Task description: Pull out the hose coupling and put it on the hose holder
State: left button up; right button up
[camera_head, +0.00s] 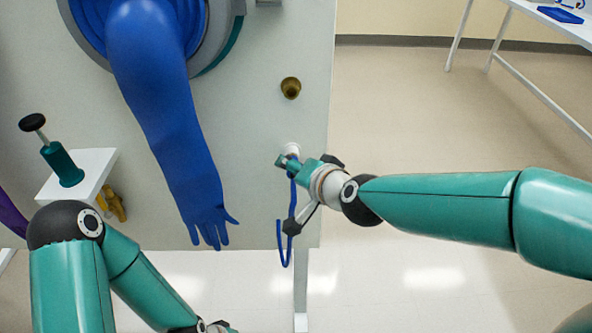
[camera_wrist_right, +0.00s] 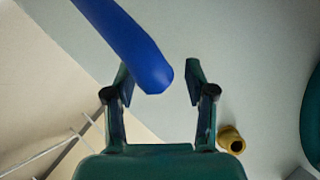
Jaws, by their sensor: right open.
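A blue hose (camera_head: 280,236) hangs in a narrow loop below a small white fitting (camera_head: 292,148) on the glovebox panel, near its right edge. My right gripper (camera_head: 284,162) is at the upper end of the hose, just below the white fitting. In the right wrist view its jaws (camera_wrist_right: 160,76) stand apart, with the rounded end of the thick blue hose (camera_wrist_right: 128,42) between or just behind the fingertips. The coupling itself is not clearly made out. A hollow brass fitting (camera_head: 290,88), possibly the hose holder, sits above on the panel and shows in the wrist view (camera_wrist_right: 232,140).
A blue glove (camera_head: 170,130) hangs from a round port left of the hose. Open floor (camera_head: 420,120) lies right of the panel; a white table (camera_head: 560,25) stands far right.

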jog(key=v, duration=0.7)
jog(key=shift+s, duration=0.2)
jog(key=shift+d, duration=0.15)
